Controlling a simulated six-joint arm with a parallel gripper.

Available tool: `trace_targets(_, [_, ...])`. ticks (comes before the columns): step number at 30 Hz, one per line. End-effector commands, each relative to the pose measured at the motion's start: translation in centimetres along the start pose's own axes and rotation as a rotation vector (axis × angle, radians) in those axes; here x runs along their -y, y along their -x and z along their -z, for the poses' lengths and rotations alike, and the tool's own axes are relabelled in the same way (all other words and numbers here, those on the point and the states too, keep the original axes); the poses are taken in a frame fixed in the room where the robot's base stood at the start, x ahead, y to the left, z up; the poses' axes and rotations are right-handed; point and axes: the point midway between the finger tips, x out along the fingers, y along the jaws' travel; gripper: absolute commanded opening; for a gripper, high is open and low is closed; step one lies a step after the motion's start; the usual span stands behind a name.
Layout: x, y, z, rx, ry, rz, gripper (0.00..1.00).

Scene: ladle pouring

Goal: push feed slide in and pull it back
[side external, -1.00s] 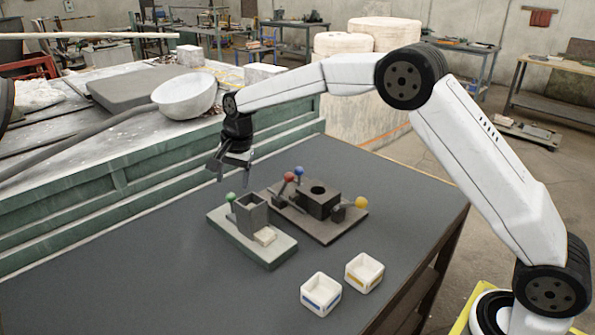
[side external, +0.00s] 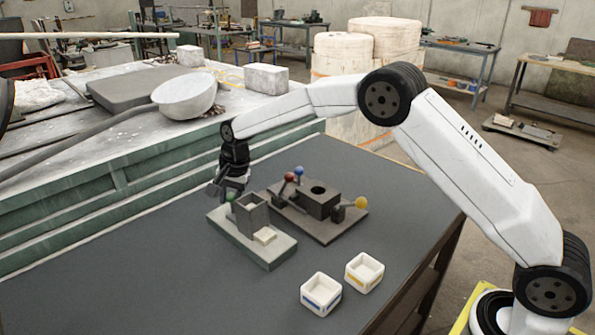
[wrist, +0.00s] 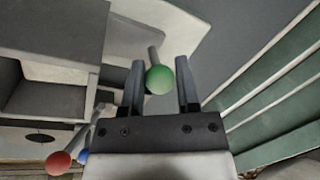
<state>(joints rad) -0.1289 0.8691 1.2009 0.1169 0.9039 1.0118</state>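The feed slide's green knob (side external: 231,197) stands at the back left of a light grey base (side external: 266,252) with a square upright hopper (side external: 252,213). My gripper (side external: 223,189) is low at the knob, pointing down. In the wrist view my gripper (wrist: 161,88) is open, and the green knob (wrist: 160,79) on its thin rod shows between the two fingers. A gap shows on each side of the knob. The hopper (wrist: 55,100) fills the left of that view. A pale block (side external: 265,236) lies at the front of the base.
A dark fixture (side external: 328,230) with a holed block and red (side external: 289,177), blue (side external: 299,172) and yellow (side external: 361,202) knobs stands just behind right. Two white boxes, blue-marked (side external: 320,295) and yellow-marked (side external: 364,272), stand in front. The table's front left (side external: 130,275) is clear.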

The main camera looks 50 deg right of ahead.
Motion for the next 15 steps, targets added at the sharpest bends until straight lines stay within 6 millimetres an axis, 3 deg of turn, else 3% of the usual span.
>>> trace_targets(1, [-0.01,0.01,0.01,0.000,0.000,0.000,0.21])
trace_targets(3, [-0.01,0.02,0.00,0.000,0.000,0.000,0.00])
trace_targets(15, [-0.01,0.04,0.01,0.000,0.000,0.000,0.00])
